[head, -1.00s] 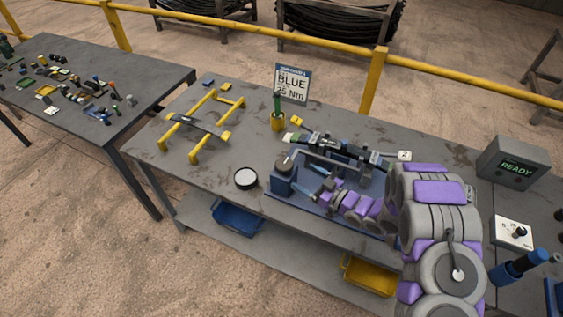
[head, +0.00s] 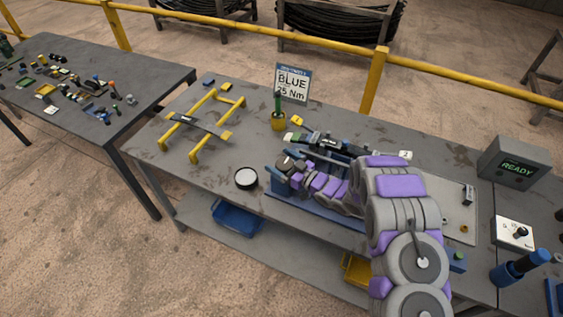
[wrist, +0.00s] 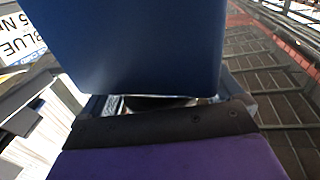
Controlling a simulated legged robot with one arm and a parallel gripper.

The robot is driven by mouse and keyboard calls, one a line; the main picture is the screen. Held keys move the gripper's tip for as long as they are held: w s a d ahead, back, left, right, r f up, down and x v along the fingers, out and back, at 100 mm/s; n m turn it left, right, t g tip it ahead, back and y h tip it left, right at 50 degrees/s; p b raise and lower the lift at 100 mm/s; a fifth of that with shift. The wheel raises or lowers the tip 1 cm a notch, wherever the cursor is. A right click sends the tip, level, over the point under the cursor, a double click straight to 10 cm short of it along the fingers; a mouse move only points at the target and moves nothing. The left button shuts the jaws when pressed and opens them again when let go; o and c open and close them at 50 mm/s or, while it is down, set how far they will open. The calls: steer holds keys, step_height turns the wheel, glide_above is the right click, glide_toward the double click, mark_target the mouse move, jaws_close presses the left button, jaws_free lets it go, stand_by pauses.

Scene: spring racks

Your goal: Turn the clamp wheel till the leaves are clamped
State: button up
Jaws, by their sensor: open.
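The blue clamp fixture (head: 315,207) lies on the grey bench, mostly covered by my purple and grey arm. Its blue end block (head: 282,182) stands at the left. The clamp wheel is at the top of that block, mostly hidden by my gripper. The dark leaves (head: 335,146) lie along the back of the fixture; whether they are clamped cannot be told. My gripper (head: 287,163) is open at the block's top, by the wheel; contact cannot be made out. In the wrist view, a large blue face (wrist: 130,45) fills the top, close to my gripper.
A yellow stand (head: 203,122) with a leaf across it is at the left. A round white-topped dish (head: 246,179) sits just left of the fixture. A sign reading BLUE 25 Nm (head: 292,84) and a yellow cup (head: 278,122) stand behind. A READY box (head: 516,164) is at the right.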

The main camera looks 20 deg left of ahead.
steer(key=shift+c, duration=0.3)
steer(key=c, duration=0.9)
steer(key=shift+m+t, duration=0.3)
steer(key=shift+t, duration=0.1)
steer(key=m+t+h, duration=0.3)
steer(key=t, duration=0.2)
steer(key=shift+m+p, duration=0.3)
steer(key=shift+w+d+m+t+h, duration=0.15)
steer(key=shift+m+t+h, duration=0.95)
steer(key=shift+h, duration=0.25)
steer(key=shift+w+d+m+t+h, duration=0.15)
steer(key=shift+m+t+h, duration=0.95)
steer(key=shift+h, duration=0.25)
